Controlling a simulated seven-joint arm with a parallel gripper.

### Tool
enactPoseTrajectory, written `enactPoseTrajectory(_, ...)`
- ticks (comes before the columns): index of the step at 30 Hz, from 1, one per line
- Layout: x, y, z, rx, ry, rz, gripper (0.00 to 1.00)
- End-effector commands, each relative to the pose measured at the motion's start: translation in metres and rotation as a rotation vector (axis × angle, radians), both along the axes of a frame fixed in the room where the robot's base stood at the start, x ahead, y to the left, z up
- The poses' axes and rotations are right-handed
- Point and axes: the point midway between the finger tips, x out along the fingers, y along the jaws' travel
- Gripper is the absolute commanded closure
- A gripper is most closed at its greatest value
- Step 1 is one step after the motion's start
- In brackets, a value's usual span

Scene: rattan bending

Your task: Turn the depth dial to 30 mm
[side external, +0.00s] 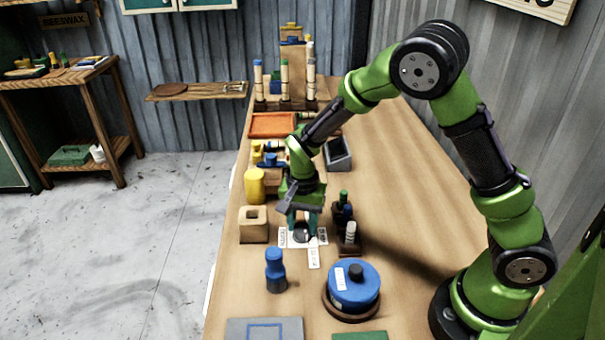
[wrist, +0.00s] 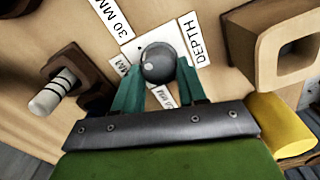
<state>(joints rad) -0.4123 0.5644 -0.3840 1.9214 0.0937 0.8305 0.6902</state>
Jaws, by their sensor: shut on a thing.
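The depth dial is a dark round knob (wrist: 158,62) on a white plate (wrist: 133,47), seen from above in the wrist view. White labels surround it: one reads "30 MM" (wrist: 111,16), one "DEPTH" (wrist: 195,40), and two more are partly hidden by my fingers. My gripper (wrist: 158,75) is shut on the knob, with one teal finger on each side. In the side external view my gripper (side external: 303,228) points down over the dial, largely covering the knob. Which label the dial points to I cannot tell.
A wooden block with a square hole (side external: 254,224) and a yellow cylinder (side external: 255,186) stand left of the dial. A dark rack with pegs (side external: 349,238) stands close on the right. A blue bottle-shaped piece (side external: 275,270) and a round blue container (side external: 353,287) stand in front.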

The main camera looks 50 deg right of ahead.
Motion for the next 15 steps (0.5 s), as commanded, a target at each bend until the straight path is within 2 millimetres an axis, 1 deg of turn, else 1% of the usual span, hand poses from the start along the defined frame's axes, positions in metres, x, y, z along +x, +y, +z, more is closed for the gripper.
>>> enactPoseTrajectory(9,-0.0002,0.0004,0.0009,0.002,0.001,-0.003,0.89)
enactPoseTrajectory(10,-0.0002,0.0003,0.0009,0.002,0.001,-0.003,0.54)
enactPoseTrajectory(14,-0.0001,0.0003,0.0006,0.001,0.0,-0.002,0.34)
enactPoseTrajectory(15,-0.0001,0.0003,0.0005,0.001,0.0,-0.001,0.33)
